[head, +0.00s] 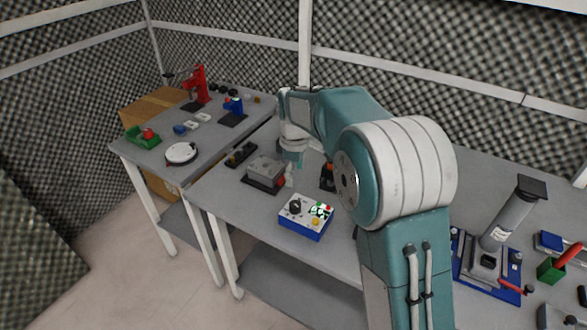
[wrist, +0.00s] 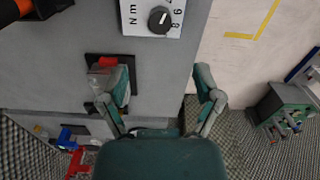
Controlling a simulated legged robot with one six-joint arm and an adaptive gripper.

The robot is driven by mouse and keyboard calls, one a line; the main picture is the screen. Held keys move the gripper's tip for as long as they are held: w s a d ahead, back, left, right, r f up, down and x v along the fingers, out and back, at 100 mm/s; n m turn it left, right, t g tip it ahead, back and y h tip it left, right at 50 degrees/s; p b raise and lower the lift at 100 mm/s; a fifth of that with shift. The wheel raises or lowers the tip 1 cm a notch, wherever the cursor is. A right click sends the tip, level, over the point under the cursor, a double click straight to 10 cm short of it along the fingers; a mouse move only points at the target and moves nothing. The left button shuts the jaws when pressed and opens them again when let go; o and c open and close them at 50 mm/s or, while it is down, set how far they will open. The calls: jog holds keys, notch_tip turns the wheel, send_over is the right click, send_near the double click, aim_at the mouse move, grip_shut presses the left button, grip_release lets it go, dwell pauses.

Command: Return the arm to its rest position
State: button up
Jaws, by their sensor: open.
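My teal and white arm reaches from the lower right over the table (head: 262,218) and bends downward at its far end. My gripper (head: 291,166) hangs above the table, beside and partly behind a grey box on a black base (head: 265,172). In the wrist view my gripper (wrist: 160,88) has its two fingers wide apart with nothing between them. The left finger overlaps a grey and red device on a black base (wrist: 108,78). My arm hides part of the table and some items behind it in the head view.
A blue and white knob box (head: 305,217) stands in front of the gripper; its dial panel (wrist: 153,18) shows in the wrist view. A grey column device (head: 508,218) is right of my arm. The left table (head: 145,155) holds several items, including a red device (head: 197,86).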

jog(key=s+d+r+m+t, duration=0.3)
jog(key=s+d+r+m, duration=0.35)
jog(key=s+r, duration=0.6)
jog(key=s+d+f+m+t, duration=0.1)
jog(key=s+d+m, duration=0.1)
jog(key=s, duration=0.7)
jog(key=s+d+f+m+t, duration=0.1)
jog(key=s+m, duration=0.3)
jog(key=s, duration=0.5)
jog(key=shift+s+d+f+t, duration=0.3)
jog(key=shift+d+f, duration=0.05)
jog(key=shift+d, duration=0.55)
jog(key=shift+d+m, duration=0.15)
jog(key=shift+m, duration=0.1)
